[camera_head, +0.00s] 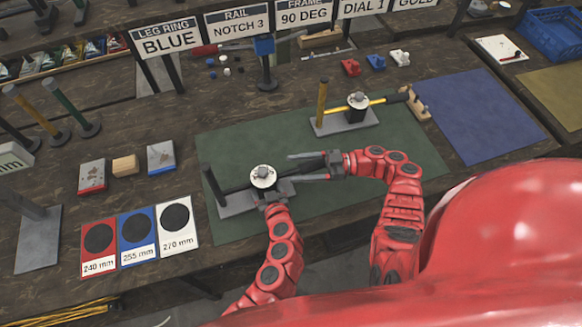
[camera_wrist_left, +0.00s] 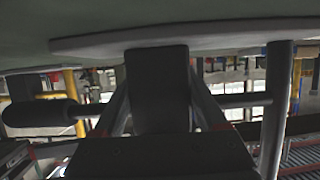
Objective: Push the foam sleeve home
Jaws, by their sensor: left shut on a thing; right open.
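The near press has a grey base (camera_head: 238,203), a dark post, a dark block with a round dial (camera_head: 263,177), and a dark lever rod. The black foam sleeve (camera_head: 309,166) sits on the rod's right end. In the left wrist view the sleeve (camera_wrist_left: 40,112) is around the rod's outer part, with bare rod (camera_wrist_left: 245,100) beyond the block. My left gripper (camera_head: 267,194) is shut on the press block (camera_wrist_left: 157,85). My right gripper (camera_head: 305,167) is open, its fingers pointing left along both sides of the sleeve in the head view; contact cannot be told.
A second press with a yellow post (camera_head: 321,101) and yellow lever stands behind on the green mat (camera_head: 235,147). A wooden stand (camera_head: 416,105) is at its sleeve end. Red, blue and white cards (camera_head: 137,256) lie at front left. The blue mat (camera_head: 466,125) is clear.

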